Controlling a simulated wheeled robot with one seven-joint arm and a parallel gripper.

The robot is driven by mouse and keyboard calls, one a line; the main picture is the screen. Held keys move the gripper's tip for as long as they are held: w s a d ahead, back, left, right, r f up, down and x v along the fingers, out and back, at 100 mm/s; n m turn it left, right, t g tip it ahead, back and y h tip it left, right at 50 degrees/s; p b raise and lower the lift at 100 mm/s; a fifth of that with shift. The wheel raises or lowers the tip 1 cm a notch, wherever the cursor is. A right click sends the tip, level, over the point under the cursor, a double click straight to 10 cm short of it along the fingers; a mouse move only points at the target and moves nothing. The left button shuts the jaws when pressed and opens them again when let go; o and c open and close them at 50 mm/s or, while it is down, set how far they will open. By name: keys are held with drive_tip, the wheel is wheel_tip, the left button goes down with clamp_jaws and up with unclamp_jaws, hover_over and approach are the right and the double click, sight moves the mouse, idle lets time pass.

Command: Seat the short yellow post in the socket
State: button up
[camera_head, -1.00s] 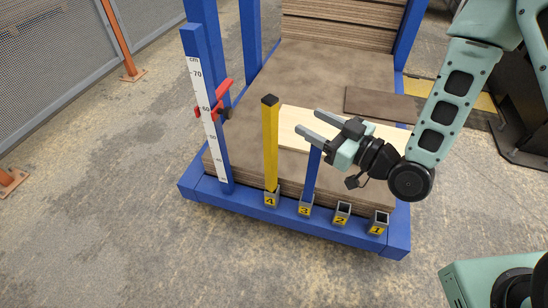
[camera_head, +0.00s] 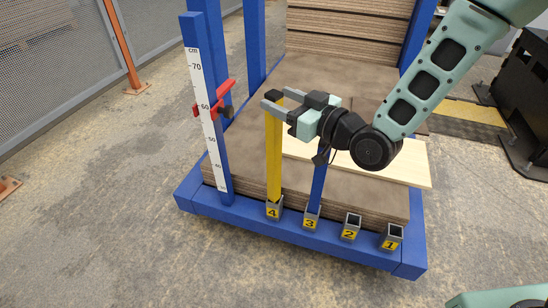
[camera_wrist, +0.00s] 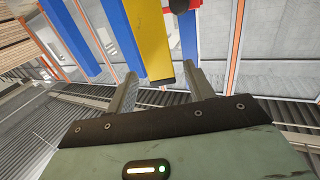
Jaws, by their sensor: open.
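The yellow post (camera_head: 274,150) stands upright in the socket marked 4 (camera_head: 273,212), with a dark cap on top. My gripper (camera_head: 278,102) is open at the post's upper end, one finger on each side of it. In the wrist view, the yellow post (camera_wrist: 152,40) shows between the two spread fingers (camera_wrist: 163,82), with its dark end near the palm. A blue post (camera_head: 318,185) stands in the socket marked 3 (camera_head: 310,222), partly hidden behind my gripper. Sockets 2 (camera_head: 350,230) and 1 (camera_head: 391,238) are empty.
A blue upright with a centimetre scale (camera_head: 208,120) and a red slider (camera_head: 215,100) stands left of the yellow post. The blue frame (camera_head: 330,245) carries stacked brown boards (camera_head: 300,70) and a pale board (camera_head: 405,168). Open floor lies in front.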

sight(268, 94)
drive_tip(key=b+x, duration=0.1)
drive_tip(key=x, duration=0.3)
drive_tip(key=shift+a, duration=0.2)
drive_tip(key=shift+r, duration=0.1)
clamp_jaws()
